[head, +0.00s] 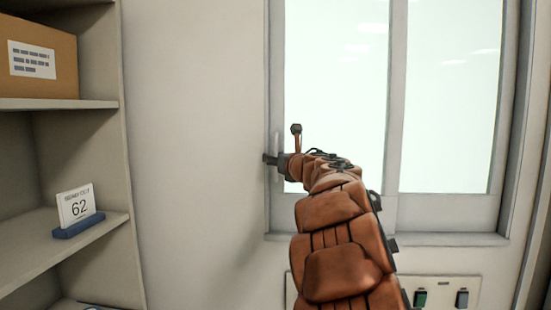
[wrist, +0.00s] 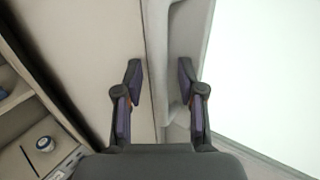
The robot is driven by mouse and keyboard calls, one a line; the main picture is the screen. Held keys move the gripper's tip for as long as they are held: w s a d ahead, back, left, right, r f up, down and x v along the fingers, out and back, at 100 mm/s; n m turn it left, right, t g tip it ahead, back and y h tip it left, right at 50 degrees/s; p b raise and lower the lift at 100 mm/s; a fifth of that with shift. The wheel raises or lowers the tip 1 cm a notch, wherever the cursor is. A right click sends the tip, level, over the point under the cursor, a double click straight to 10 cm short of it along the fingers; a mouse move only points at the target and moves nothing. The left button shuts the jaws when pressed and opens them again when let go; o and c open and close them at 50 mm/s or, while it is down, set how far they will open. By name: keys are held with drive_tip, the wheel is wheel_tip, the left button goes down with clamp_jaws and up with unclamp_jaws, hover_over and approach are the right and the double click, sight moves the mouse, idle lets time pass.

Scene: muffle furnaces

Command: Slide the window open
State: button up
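The window has two pale, bright panes in a grey frame, a left pane (head: 335,80) and a right pane (head: 450,90). A light upright handle (head: 277,147) is on the left stile of the left pane, partly hidden by my gripper (head: 270,159). In the wrist view my gripper (wrist: 160,72) is open, its two dark fingers apart. The window's frame edge and the pale handle strip (wrist: 186,45) run between and past the fingers. I cannot tell whether either finger touches them.
A shelf unit (head: 70,104) stands at the left with a cardboard box (head: 40,58) and a card marked 62 (head: 77,207). Bare wall (head: 195,110) lies between shelf and window. A switch panel (head: 440,288) is below the window.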

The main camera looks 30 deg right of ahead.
clamp_jaws()
idle(0.6)
